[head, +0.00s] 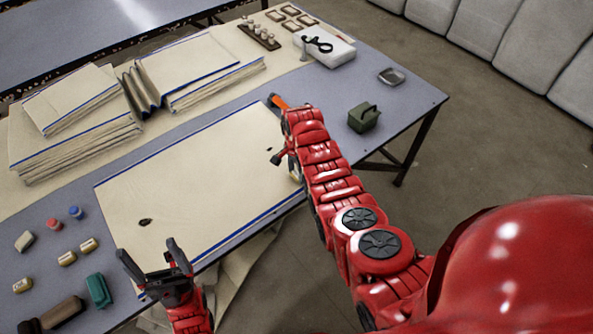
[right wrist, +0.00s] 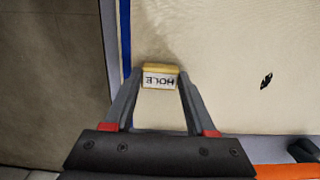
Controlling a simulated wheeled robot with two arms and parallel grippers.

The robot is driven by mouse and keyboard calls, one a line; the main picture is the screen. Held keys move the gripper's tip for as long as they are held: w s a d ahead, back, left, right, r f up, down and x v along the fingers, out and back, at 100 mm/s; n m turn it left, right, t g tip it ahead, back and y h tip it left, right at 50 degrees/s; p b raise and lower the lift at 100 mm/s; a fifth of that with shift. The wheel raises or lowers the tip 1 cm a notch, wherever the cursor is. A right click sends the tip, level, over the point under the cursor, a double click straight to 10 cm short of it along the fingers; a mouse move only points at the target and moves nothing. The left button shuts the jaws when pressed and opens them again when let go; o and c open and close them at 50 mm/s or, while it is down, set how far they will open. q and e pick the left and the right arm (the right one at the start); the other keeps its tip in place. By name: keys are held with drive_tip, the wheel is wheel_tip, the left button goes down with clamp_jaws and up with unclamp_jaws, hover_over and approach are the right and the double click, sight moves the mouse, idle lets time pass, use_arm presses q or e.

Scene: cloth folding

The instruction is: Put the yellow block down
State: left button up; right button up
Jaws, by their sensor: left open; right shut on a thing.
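The yellow block (right wrist: 160,69) has a white label reading HOLE, seen upside down in the right wrist view. My right gripper (right wrist: 158,80) is shut on it, with one finger on each side. It is over the cloth near its blue-striped edge; I cannot tell whether the block touches the cloth. In the head view my right arm mostly hides the block. The cream cloth (head: 190,180) lies flat on the table, with a dark hole-like mark (head: 145,222) at its left part and another in the right wrist view (right wrist: 266,81). My left gripper (head: 150,252) is open and empty by the cloth's near left corner.
Several small labelled blocks (head: 67,258), a red spool (head: 54,224), a blue spool (head: 76,212) and a green block (head: 98,290) stand at the left. Stacked folded cloths (head: 75,145) lie behind. A green box (head: 363,117) stands at the right, with bare table (head: 405,100) beyond.

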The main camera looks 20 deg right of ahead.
drive_tip(key=o, duration=1.3)
drive_tip(key=shift+f, duration=0.1)
drive_tip(key=shift+o, duration=0.2)
